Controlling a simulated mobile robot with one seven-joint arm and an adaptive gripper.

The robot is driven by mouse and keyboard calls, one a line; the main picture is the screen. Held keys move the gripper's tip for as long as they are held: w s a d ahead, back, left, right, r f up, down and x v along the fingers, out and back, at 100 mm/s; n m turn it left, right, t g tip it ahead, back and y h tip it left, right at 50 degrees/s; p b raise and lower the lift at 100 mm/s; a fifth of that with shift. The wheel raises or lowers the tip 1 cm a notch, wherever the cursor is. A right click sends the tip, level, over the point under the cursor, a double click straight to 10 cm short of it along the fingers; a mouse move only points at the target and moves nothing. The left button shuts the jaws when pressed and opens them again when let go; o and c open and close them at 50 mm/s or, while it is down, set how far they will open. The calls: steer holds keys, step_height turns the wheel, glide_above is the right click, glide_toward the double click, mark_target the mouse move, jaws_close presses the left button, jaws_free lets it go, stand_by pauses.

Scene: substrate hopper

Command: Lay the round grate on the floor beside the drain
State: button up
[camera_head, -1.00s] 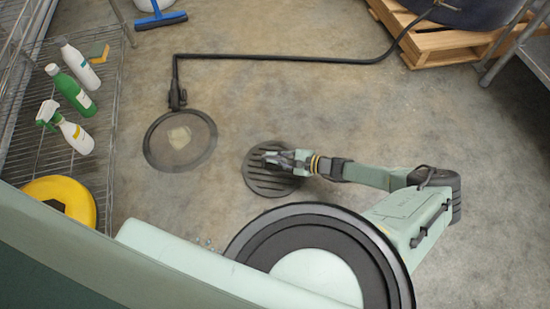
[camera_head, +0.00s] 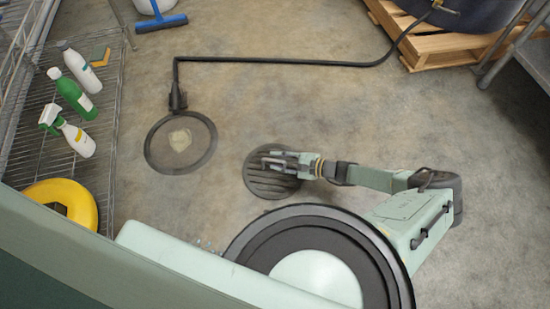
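The round grate (camera_head: 268,188) is a dark slotted disc right of the drain, with bare floor between them. It looks about level and at or close to the floor; any small gap under it cannot be made out. My gripper (camera_head: 267,163) reaches in from the right over the middle of the grate. It appears shut on the grate, though the fingertips are small and the contact is partly hidden.
A black hose (camera_head: 270,59) runs from above the drain to the right, towards a wooden pallet (camera_head: 425,58). A wire shelf (camera_head: 108,150) at left holds bottles (camera_head: 72,93) and a yellow round thing (camera_head: 75,190). A blue squeegee (camera_head: 161,23) lies at the top. Floor around the grate is clear.

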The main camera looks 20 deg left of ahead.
steer(key=p+v, duration=0.4)
steer(key=v, duration=0.6)
steer(key=shift+d, duration=0.15)
steer(key=shift+r, duration=0.1)
